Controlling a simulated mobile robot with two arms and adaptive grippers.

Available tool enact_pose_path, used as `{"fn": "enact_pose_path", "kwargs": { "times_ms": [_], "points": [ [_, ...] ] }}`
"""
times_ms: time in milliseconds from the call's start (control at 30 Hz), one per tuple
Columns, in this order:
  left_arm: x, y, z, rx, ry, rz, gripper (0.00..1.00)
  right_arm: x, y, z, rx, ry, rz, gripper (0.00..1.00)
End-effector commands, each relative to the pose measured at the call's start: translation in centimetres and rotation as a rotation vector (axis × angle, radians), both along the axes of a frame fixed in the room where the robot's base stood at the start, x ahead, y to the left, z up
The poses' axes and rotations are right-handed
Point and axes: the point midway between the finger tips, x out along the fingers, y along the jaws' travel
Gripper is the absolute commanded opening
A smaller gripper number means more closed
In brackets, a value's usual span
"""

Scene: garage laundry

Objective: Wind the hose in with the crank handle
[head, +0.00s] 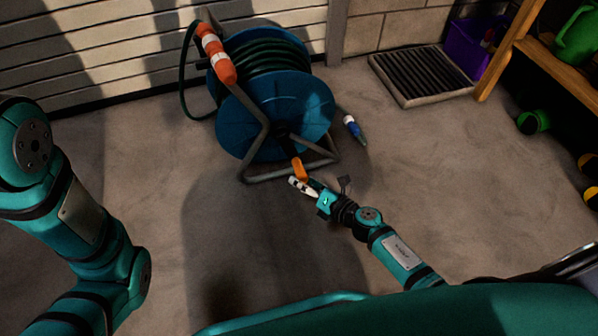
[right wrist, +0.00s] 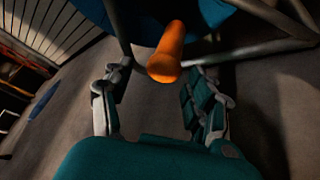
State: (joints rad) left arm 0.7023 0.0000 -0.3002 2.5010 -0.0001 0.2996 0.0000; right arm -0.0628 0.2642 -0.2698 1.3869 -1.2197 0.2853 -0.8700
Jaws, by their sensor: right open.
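The hose reel (head: 275,112) has blue discs, a grey metal frame and dark green hose wound on its drum. It stands on the floor at the top middle of the head view. Its orange crank handle (head: 299,169) points down toward my right gripper (head: 307,187). In the right wrist view the handle (right wrist: 166,53) lies just ahead of and between the two open fingers (right wrist: 155,100), with clear gaps on both sides. The hose nozzle (head: 354,129), blue and white, lies on the floor right of the reel. My left arm shows at the left; its gripper is out of view.
An orange and white striped grip (head: 216,54) tops the reel frame. A slatted grey mat (head: 422,75), a purple bin (head: 470,46) and a wooden shelf (head: 560,65) stand at the upper right. A slatted door is behind the reel. The floor around the handle is clear.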

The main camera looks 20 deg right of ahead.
Motion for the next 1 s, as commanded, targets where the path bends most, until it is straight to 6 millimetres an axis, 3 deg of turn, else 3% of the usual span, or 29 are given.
{"fn": "enact_pose_path", "kwargs": {
  "times_ms": [400,867,1000],
  "points": [
    [0.0,0.0,-0.6,0.000,0.000,0.000,0.58,4.5,0.1,0.1,-0.001,-0.002,-0.001,0.58],
    [0.0,0.0,-0.6,0.001,0.001,-0.001,0.58,5.2,0.1,0.1,-0.001,-0.001,-0.001,0.58],
    [0.0,0.0,-0.6,0.001,0.001,-0.001,0.58,5.2,0.1,0.1,0.000,0.000,-0.001,0.42]
  ]
}}
